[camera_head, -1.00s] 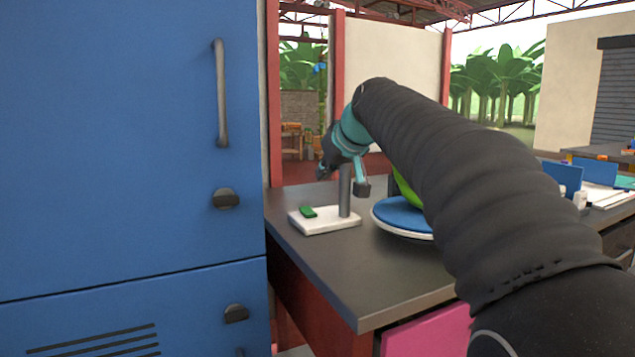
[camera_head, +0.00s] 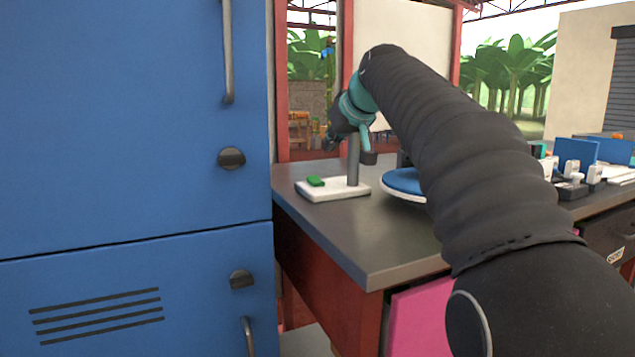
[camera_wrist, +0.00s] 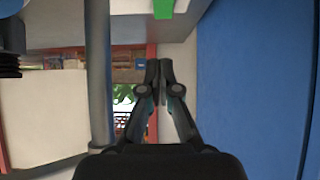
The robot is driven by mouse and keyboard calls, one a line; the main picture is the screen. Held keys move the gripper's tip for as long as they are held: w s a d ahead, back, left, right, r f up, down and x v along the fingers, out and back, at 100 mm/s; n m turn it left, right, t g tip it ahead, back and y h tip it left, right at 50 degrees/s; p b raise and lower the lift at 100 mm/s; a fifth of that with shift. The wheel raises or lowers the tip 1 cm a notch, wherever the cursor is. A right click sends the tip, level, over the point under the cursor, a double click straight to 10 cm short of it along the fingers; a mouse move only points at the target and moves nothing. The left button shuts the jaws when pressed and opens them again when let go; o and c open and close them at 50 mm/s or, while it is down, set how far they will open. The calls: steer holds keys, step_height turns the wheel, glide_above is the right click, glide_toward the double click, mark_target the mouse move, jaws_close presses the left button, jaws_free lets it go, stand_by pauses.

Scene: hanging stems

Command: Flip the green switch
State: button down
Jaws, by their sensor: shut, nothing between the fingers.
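The green switch (camera_head: 316,181) sits on the left part of a flat white base (camera_head: 335,194) on the dark countertop. It also shows at the top edge of the wrist view (camera_wrist: 163,8), partly cut off. A grey post (camera_head: 353,165) stands up from the base just right of the switch; it also shows in the wrist view (camera_wrist: 98,70). My gripper (camera_head: 329,145) is above the switch, apart from it, left of the post's top. In the wrist view my gripper (camera_wrist: 158,66) has its fingertips together and empty. The wrist view does not show the switch's tilt clearly.
A tall blue cabinet (camera_head: 120,120) with dark knobs and handles stands close on the left. The dark countertop (camera_head: 385,240) is clear in front of the base. A blue-topped plate (camera_head: 405,183) lies right of the post, partly behind my arm.

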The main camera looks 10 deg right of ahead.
steer(key=r, duration=0.1)
steer(key=s+r, duration=0.1)
steer(key=r, duration=0.1)
steer(key=shift+s, duration=0.3)
steer(key=b, duration=0.2)
glide_above(316, 179)
steer(key=f, duration=0.6)
steer(key=shift+s+f, duration=0.2)
steer(key=shift+s, duration=0.1)
step_height(316, 179, down, 2)
steer(key=shift+f+b, duration=0.25)
steer(key=shift+b, duration=0.2)
steer(key=shift+w+f, duration=0.15)
steer(key=shift+f, duration=0.5)
